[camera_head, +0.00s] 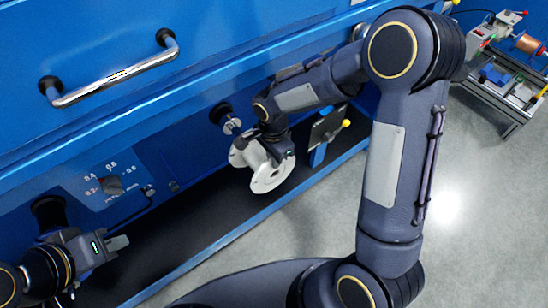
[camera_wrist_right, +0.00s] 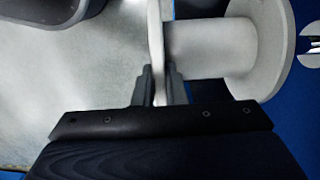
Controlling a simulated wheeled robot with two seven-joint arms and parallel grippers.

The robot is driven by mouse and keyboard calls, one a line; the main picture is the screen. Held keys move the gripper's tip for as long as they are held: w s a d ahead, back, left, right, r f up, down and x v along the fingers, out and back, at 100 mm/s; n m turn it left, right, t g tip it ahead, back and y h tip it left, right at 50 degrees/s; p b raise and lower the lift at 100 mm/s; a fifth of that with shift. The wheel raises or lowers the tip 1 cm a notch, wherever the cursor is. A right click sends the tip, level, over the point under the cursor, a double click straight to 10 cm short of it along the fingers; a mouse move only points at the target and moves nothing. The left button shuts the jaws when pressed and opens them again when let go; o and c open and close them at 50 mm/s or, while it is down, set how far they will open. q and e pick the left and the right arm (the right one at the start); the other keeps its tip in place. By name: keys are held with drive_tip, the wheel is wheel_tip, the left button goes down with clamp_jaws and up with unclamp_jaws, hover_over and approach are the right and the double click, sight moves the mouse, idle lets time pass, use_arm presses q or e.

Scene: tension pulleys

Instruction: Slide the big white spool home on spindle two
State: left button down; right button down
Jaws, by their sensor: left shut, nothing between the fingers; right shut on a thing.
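The big white spool (camera_head: 268,182) is a hub between two round flanges, held in the air in front of the blue machine. My right gripper (camera_head: 284,157) is shut on the rim of one flange; the right wrist view shows its fingers (camera_wrist_right: 161,88) on either side of that flange. The hub (camera_wrist_right: 195,48) and other flange (camera_wrist_right: 272,45) extend right there. A metal spindle end (camera_head: 231,126) sticks out from a dark collar, up and left of the spool. I cannot read which spindle it is. My left gripper (camera_head: 119,243) is shut and empty at the lower left.
The blue machine front has a chrome handle (camera_head: 115,78) and a dial (camera_head: 110,185). A dark ledge with a blue edge (camera_head: 225,242) runs below. A yellow-knobbed lever (camera_head: 346,123) stands right of the spool. A cart (camera_head: 500,92) is at the upper right; grey floor is clear.

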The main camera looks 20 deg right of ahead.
use_arm(q)
drive_tip(key=shift+f+b, duration=0.4)
use_arm(e)
drive_tip(key=shift+f, duration=0.15)
idle(0.4)
drive_tip(key=shift+w+a, duration=0.25)
drive_tip(key=shift+w, duration=0.35)
drive_tip(key=shift+w+a, duration=0.2)
drive_tip(key=shift+w, duration=0.4)
use_arm(q)
drive_tip(key=shift+r, duration=0.25)
use_arm(e)
drive_tip(key=shift+w, duration=0.1)
drive_tip(key=shift+w+r, duration=0.15)
drive_tip(key=shift+r, duration=0.15)
